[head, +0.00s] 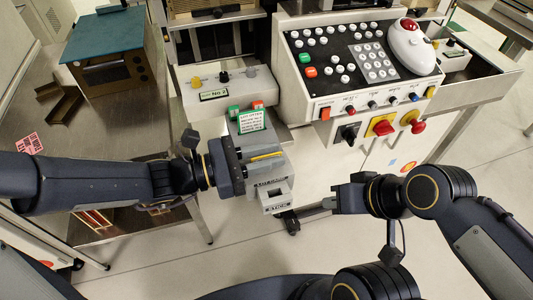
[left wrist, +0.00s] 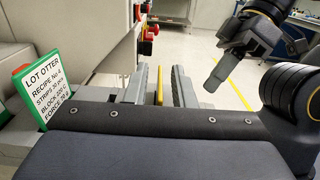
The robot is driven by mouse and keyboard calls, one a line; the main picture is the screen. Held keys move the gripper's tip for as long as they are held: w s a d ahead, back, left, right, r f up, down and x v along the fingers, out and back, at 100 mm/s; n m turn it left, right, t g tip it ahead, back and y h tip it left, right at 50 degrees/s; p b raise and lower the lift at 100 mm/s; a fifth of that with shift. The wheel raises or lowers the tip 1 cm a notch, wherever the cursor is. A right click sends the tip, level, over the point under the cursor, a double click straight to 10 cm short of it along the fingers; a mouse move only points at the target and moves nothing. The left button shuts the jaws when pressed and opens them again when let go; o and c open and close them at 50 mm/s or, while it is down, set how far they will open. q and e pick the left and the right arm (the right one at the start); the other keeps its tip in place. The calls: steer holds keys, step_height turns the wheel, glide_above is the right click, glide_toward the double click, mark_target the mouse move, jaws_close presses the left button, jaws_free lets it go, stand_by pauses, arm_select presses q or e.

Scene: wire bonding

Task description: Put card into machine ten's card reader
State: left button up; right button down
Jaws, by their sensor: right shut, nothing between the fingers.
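A green-edged white card (head: 251,121) headed "LOT OTTER" stands at the grey box below the left control panel. It also shows at the left of the left wrist view (left wrist: 40,88). A red and white card (head: 29,143) lies on the left table. My left gripper (head: 266,157) is over the grey box, its fingers apart. A narrow yellow strip (left wrist: 159,85) shows between them, with gaps on both sides; I cannot tell what it belongs to. I cannot tell which part is the card reader.
A control panel (head: 325,92) with buttons, knobs and a white mouse-like device (head: 411,48) is at the upper right. A smaller panel (head: 205,104) with knobs is left of it. An oven-like box (head: 112,73) stands on the left metal table (head: 112,141). Open floor lies at lower right.

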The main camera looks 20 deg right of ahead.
arm_select(q)
steer(key=shift+o, duration=0.3)
steer(key=shift+a, duration=0.1)
steer(key=shift+a, duration=0.35)
steer(key=a+p, duration=0.1)
steer(key=a, duration=0.6)
steer(key=shift+s+p, duration=0.15)
steer(key=shift+p, duration=0.15)
